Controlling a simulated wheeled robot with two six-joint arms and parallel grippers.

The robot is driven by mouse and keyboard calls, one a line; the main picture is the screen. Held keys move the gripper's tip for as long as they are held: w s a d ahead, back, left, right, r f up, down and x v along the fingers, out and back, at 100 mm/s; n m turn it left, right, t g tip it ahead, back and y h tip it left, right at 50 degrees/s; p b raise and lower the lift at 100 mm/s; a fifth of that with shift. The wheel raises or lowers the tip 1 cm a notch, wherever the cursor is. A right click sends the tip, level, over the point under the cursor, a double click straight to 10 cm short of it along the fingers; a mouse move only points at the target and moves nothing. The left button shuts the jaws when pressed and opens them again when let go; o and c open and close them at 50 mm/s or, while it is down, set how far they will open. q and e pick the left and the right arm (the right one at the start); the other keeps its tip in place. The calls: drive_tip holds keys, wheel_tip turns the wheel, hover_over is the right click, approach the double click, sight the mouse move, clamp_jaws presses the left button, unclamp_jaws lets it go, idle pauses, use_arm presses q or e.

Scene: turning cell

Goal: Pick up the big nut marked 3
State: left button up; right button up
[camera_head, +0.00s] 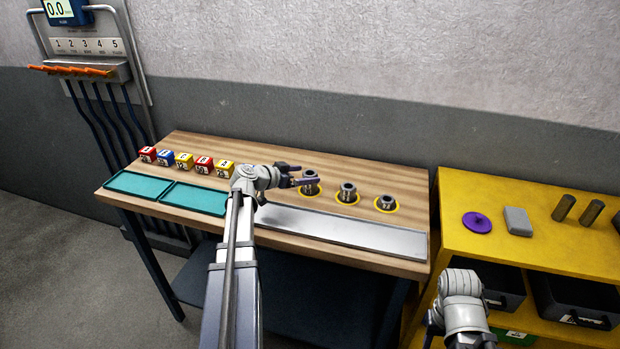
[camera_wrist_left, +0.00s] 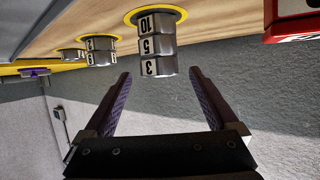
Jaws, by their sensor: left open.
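The big nut marked 3 (camera_wrist_left: 160,66) is grey and sits on top of a stack, above nuts marked 5 (camera_wrist_left: 158,45) and 10 (camera_wrist_left: 156,22). The left wrist view shows this stack upside down. In the head view it is the leftmost of three stacks (camera_head: 311,187). My left gripper (camera_head: 299,175) is open and empty at the stack's upper end. Its purple fingers (camera_wrist_left: 159,73) lie on either side of the nut marked 3 in the wrist picture; I cannot tell how deep it sits between them. My right gripper (camera_head: 434,318) shows only partly, low at the right.
Two more nut stacks (camera_head: 347,194) (camera_head: 386,203) stand to the right on yellow rings. A grey metal tray (camera_head: 340,232) lies in front. Coloured blocks (camera_head: 184,160) and teal trays (camera_head: 195,197) are at left. A yellow shelf (camera_head: 480,245) stands at right.

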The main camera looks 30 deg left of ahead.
use_arm(q)
drive_tip(key=shift+b+x, duration=0.3)
drive_tip(key=shift+x, duration=0.9)
drive_tip(key=shift+c, duration=0.4)
clamp_jaws()
